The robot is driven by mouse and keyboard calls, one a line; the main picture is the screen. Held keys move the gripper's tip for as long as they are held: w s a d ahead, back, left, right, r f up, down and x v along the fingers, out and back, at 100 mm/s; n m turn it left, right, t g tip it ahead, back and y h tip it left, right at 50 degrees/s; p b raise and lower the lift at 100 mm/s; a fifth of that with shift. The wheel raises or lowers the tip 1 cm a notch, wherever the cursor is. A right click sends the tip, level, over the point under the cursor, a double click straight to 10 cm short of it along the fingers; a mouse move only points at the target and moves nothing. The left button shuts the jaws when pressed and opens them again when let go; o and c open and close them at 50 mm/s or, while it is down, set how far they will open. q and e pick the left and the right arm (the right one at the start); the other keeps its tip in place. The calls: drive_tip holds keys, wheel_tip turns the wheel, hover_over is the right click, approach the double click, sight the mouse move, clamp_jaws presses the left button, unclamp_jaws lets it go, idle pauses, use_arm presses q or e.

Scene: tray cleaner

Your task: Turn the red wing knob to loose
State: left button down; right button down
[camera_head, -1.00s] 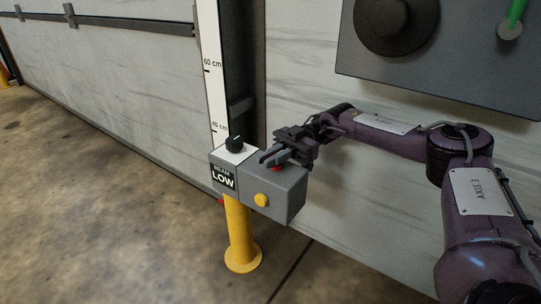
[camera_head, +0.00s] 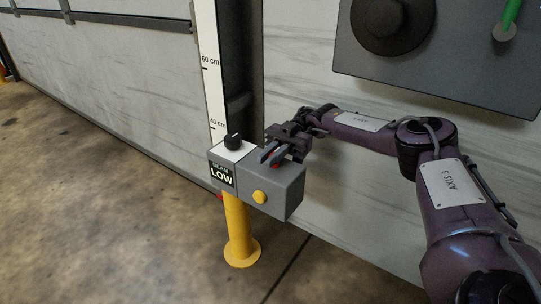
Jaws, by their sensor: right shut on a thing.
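The red wing knob (camera_head: 275,165) sits on top of the grey box (camera_head: 288,196), and only a small red part of it shows between my gripper's fingers. My right gripper (camera_head: 271,157) reaches in from the right over the box top and is shut on the red knob. The fingers hide most of the knob, so its angle is hard to tell. My left gripper is not in view.
The box stands on a yellow post (camera_head: 240,232). A dark panel (camera_head: 450,65) hangs at upper right.

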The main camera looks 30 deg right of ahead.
drive_tip(key=c, duration=1.5)
unclamp_jaws()
drive_tip(key=m+t+b, duration=0.1)
drive_tip(key=t, duration=0.1)
drive_tip(key=m+t+y+b, duration=0.1)
drive_tip(key=m+t, duration=0.1)
drive_tip(key=shift+w+f+t, duration=0.15)
drive_tip(key=shift+t, duration=0.25)
drive_tip(key=shift+w+a+m+t, duration=0.1)
drive_tip(key=shift+w+m+t, duration=0.05)
drive_tip(key=shift+m+t, duration=0.95)
drive_tip(key=shift+t, duration=0.3)
drive_tip(key=shift+t, duration=0.5)
